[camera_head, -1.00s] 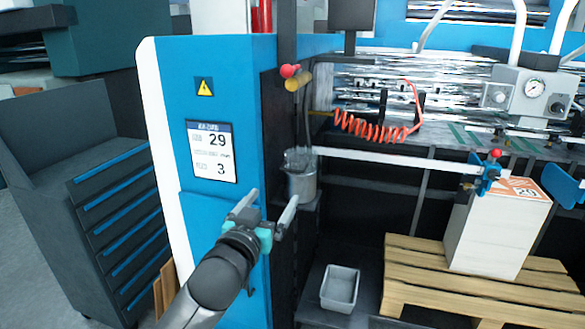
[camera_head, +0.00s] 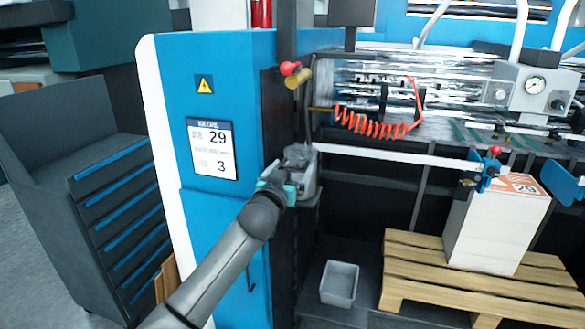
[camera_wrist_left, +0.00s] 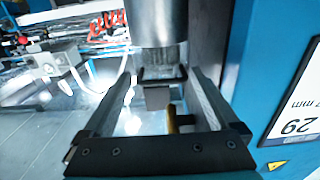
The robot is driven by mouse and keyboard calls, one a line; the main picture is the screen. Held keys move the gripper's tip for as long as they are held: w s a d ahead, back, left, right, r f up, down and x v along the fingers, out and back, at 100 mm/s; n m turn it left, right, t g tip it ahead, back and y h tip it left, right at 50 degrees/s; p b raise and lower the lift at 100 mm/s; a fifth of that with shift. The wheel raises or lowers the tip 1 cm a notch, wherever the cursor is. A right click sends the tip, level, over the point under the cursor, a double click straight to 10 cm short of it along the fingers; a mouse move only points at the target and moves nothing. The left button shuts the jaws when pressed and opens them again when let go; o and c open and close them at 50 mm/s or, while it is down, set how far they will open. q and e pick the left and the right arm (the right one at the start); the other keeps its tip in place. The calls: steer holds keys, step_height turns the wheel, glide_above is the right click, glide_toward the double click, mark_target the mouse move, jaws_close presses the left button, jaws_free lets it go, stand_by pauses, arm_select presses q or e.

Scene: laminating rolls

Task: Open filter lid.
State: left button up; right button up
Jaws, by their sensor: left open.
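The filter is a grey metal canister (camera_head: 307,181) on the left front of the blue machine. In the left wrist view the canister (camera_wrist_left: 160,24) stands upside down at the top, with a dark bracket-like part (camera_wrist_left: 158,76) at its near end. I cannot tell whether that part is the lid or its handle. My left gripper (camera_head: 288,177) is at the canister and partly covers it. In the left wrist view its open fingers (camera_wrist_left: 160,88) stand on either side of the dark part, with a visible gap. My right gripper is not in view.
The blue machine panel (camera_head: 228,240) is close beside my left arm. A red-knobbed lever (camera_head: 290,69) and a coiled orange hose (camera_head: 370,125) are above and right. A grey bin (camera_head: 339,284) sits below; a pallet (camera_head: 430,278) bears a white stack (camera_head: 490,230).

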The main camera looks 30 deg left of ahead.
arm_select(q)
steer(key=shift+w+a, duration=0.1)
steer(key=shift+w, duration=0.25)
jaws_close()
stand_by(0.7)
